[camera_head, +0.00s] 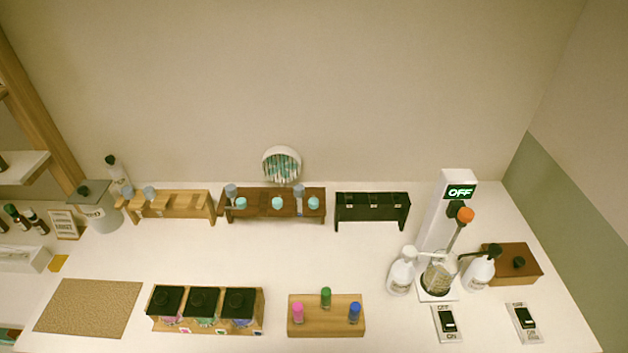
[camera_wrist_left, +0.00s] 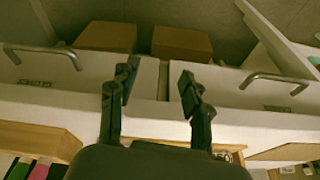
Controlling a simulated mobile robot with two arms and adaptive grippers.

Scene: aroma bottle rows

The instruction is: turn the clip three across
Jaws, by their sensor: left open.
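My left gripper (camera_wrist_left: 160,82) shows in the left wrist view, with its two dark fingers apart and nothing between them. It hangs above white drawer fronts with metal handles, clear of the bottles. No gripper shows in the head view. A white stand (camera_head: 437,215) with a lit OFF display carries a dark holder (camera_head: 455,209) beside an orange-topped rod (camera_head: 465,215). The rod leans into a glass beaker (camera_head: 438,278). I cannot tell for sure which part is the clip. A black rack (camera_head: 372,209) with three places stands at the back.
A light wooden rack (camera_head: 178,207) and a brown rack (camera_head: 262,203) stand at the back left. Black-capped bottles (camera_head: 201,302) and a block with coloured vials (camera_head: 327,328) stand in front. White pump bottles (camera_head: 401,273) flank the beaker. The middle counter (camera_head: 250,258) is clear.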

